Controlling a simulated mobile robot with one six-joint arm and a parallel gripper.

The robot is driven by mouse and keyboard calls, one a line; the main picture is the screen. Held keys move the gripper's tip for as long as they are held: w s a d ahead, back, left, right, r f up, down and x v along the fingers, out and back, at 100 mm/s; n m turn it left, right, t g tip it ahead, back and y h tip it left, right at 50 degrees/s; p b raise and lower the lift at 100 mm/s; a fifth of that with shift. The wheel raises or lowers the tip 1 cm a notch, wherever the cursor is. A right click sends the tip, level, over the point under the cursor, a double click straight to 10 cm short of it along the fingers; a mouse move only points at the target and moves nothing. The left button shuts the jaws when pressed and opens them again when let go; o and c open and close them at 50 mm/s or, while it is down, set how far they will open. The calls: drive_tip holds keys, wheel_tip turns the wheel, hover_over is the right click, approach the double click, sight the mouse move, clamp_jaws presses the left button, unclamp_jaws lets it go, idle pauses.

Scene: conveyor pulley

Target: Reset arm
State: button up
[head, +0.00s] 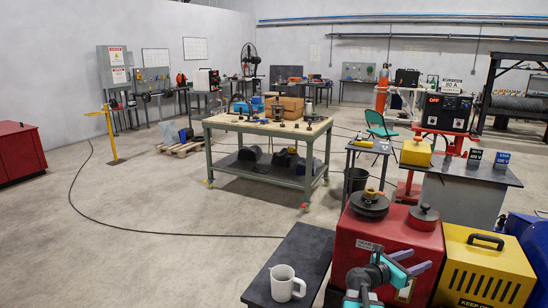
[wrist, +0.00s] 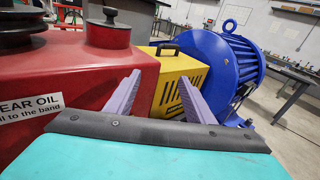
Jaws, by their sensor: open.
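My gripper (head: 412,262) shows at the bottom of the head view, in front of the red gear housing. In the wrist view its two purple fingers (wrist: 160,85) stand well apart, with nothing between them. Beyond the fingers are the red gear housing (wrist: 95,80) on the left, the yellow slotted cover (wrist: 178,80) in the middle and the blue finned motor (wrist: 225,60) on the right. I cannot tell the exact gap between the fingers and these surfaces.
A white mug (head: 286,283) stands on a dark table (head: 300,245) left of my arm. The red housing (head: 385,240) and yellow cover (head: 482,270) crowd the right. A workbench (head: 270,128) with boxes stands mid-room. A black cable (head: 150,232) crosses open floor at left.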

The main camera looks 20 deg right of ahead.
drive_tip(key=w+a+f+t+y, duration=0.1)
drive_tip(key=w+a+f+y, duration=0.2)
drive_tip(key=a+f, duration=1.15)
drive_tip(key=w+a+f+t+y, duration=0.1)
drive_tip(key=w+a+f+y, duration=0.25)
drive_tip(key=a+f, duration=1.05)
drive_tip(key=s+a+f+m+g+y, duration=0.45)
drive_tip(key=s+a+f+m, duration=0.25)
drive_tip(key=s+a+f, duration=0.85)
drive_tip(key=s+a+f+m+g+y, duration=0.1)
drive_tip(key=s+a+m+y, duration=0.2)
drive_tip(key=a+m, duration=0.2)
drive_tip(key=s+a+f+m+g+y, duration=0.1)
drive_tip(key=s+a+m+y, duration=0.2)
drive_tip(key=a+m, duration=0.3)
drive_tip(key=shift+s+a+f+m, duration=0.15)
drive_tip(key=shift+s+a+m, duration=0.25)
drive_tip(key=shift+a, duration=1.15)
drive_tip(key=shift+s+g, duration=0.1)
drive_tip(key=shift+g, duration=0.15)
